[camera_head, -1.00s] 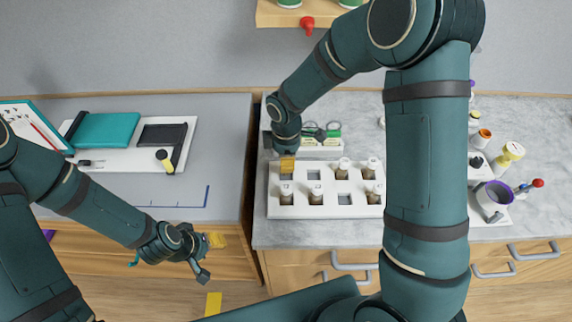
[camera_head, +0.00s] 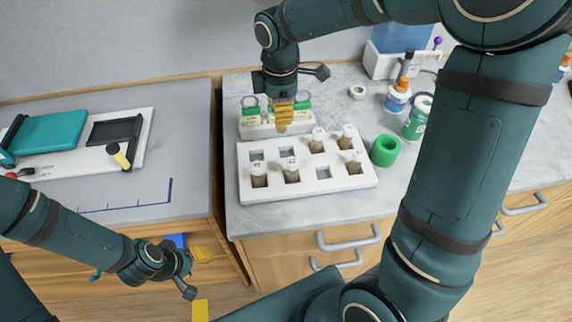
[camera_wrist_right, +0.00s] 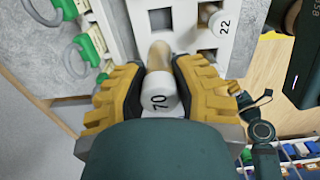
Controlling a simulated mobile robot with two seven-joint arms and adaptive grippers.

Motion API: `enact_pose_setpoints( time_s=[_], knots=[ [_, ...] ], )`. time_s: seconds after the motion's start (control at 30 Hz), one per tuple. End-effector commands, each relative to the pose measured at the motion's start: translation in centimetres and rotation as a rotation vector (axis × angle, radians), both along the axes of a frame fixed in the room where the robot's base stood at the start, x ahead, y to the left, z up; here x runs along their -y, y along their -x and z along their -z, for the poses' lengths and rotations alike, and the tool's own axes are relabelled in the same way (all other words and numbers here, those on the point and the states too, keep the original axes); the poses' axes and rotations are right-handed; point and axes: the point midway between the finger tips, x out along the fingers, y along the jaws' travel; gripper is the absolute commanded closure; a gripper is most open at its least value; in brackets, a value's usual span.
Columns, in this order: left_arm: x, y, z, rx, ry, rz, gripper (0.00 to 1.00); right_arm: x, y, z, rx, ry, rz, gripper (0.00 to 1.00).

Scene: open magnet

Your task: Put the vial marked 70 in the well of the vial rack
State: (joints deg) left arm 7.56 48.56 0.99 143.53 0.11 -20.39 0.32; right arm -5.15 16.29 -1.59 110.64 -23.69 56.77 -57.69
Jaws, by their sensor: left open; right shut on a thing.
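My right gripper (camera_head: 284,118) is shut on the vial marked 70 (camera_wrist_right: 160,97), seen end-on between its yellow fingers in the right wrist view. In the head view the fingers are at the back edge of the white vial rack (camera_head: 365,180), and they hide that vial. The rack also shows in the right wrist view (camera_wrist_right: 235,52). Vials stand in several wells, one marked 22 (camera_wrist_right: 221,24). Empty wells show at the back left (camera_head: 256,154), beside it (camera_head: 287,153) and at the front (camera_head: 323,172). My left gripper (camera_head: 197,274) is open and empty, left of the counter.
A grey table (camera_head: 187,150) with a teal-covered board (camera_head: 52,142) is at the left.

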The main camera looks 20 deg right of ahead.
Motion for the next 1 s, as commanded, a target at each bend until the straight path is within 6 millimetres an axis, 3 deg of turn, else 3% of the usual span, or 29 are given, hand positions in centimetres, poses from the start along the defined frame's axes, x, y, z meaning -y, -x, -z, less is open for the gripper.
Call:
enact_pose_setpoints(
  time_s=[0.03, 0.23, 0.9, 1.0],
  knots=[
    [0.1, 0.1, 1.1, -0.002, 0.0, 0.002, 0.53, 0.4, 0.1, 0.4, 0.003, -0.001, 0.006, 1.0],
    [0.1, 0.3, 2.0, -0.006, -0.001, 0.006, 0.53, 1.1, 0.6, 0.6, 0.0, -0.002, 0.013, 1.0],
    [0.2, 0.6, 4.1, -0.013, 0.002, 0.014, 0.53, 1.2, 0.7, 9.4, -0.002, -0.001, 0.014, 1.0],
    [0.2, 0.5, 4.2, -0.012, 0.002, 0.013, 0.53, 1.2, 0.6, 9.9, 0.0, -0.002, 0.014, 1.0]
  ],
)
